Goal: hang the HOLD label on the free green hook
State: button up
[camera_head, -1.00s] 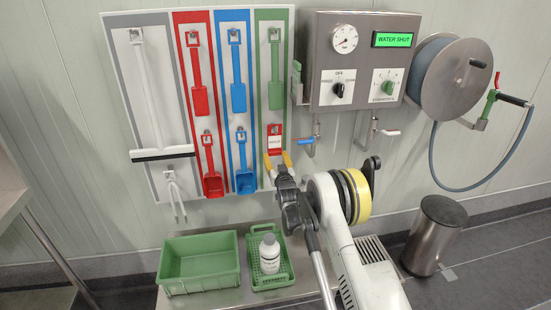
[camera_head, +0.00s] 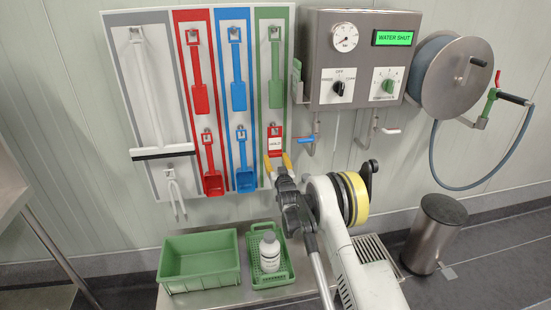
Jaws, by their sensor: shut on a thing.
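The HOLD label (camera_head: 275,143), a small red and white tag, is upright at the lower part of the green panel strip (camera_head: 264,107). My gripper (camera_head: 277,161) is shut on its lower edge with its yellow fingertips. The green hook (camera_head: 274,129) shows at the top of the label, in front of the green strip. I cannot tell from this view whether the label's hole is around the hook or only in front of it. A green scraper (camera_head: 276,80) hangs on the upper hook of the same strip.
Red (camera_head: 213,182) and blue (camera_head: 245,176) scoops hang just left of the label. The steel control box (camera_head: 360,60) and its valves are close on the right. Below are a green crate (camera_head: 199,262) and a green basket (camera_head: 285,270) holding a white bottle (camera_head: 269,252).

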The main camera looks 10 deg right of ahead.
jog(key=o, duration=1.4)
jog(key=shift+o, duration=0.2)
jog(key=s, duration=1.2)
jog(key=shift+f, duration=0.35)
